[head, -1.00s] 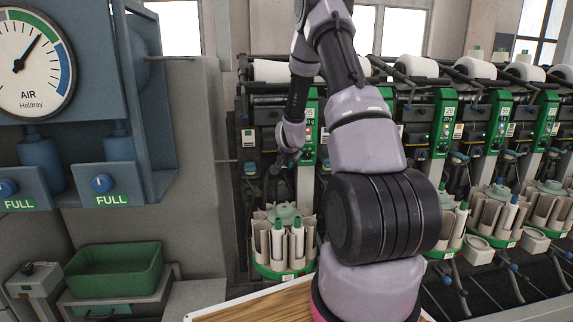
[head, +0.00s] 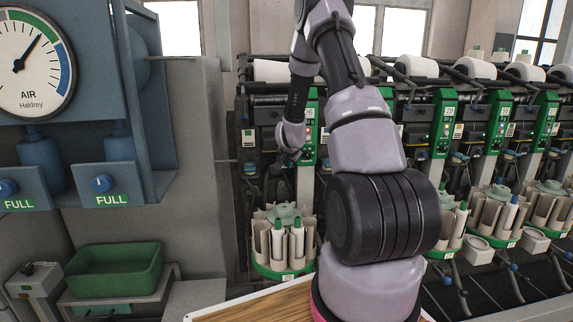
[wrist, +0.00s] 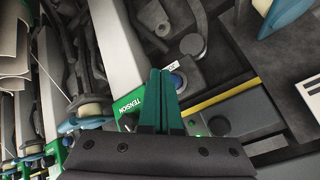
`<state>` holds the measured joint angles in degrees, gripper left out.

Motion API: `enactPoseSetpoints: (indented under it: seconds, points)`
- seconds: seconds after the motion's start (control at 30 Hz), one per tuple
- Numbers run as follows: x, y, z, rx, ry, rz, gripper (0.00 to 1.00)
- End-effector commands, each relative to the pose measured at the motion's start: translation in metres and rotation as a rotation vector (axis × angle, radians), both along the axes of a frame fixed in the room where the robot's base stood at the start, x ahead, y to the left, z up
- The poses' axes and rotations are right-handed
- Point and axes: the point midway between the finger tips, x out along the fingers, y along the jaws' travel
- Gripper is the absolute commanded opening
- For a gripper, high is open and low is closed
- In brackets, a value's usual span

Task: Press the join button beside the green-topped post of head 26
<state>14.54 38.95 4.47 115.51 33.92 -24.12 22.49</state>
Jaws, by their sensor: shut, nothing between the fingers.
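My gripper (wrist: 160,98) shows in the wrist view with its two green fingers together and nothing between them. In the head view my gripper (head: 280,164) is small, close to the lower part of a green-topped post (head: 310,125). In the wrist view the pale post carries a green TENSION label (wrist: 130,105), left of the fingers. A round blue-centred button (wrist: 177,81) lies just right of the fingertips; contact cannot be told. A dark round knob (wrist: 219,125) with a green light is further right.
A rotary bobbin magazine (head: 283,240) stands below my gripper. More winding heads with green posts (head: 444,125) run right. At left are a blue air panel (head: 150,100) and a green bin (head: 115,270). A yellow strip (wrist: 222,96) crosses the machine near my fingers.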

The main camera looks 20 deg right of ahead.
Motion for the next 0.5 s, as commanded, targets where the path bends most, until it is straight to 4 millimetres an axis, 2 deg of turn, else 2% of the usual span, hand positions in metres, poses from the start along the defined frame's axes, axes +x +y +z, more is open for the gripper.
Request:
enactPoseSetpoints:
  seconds: [0.5]
  points:
    - [0.0052, -0.0012, -0.0003, 0.000, 0.000, 0.000, 0.00]
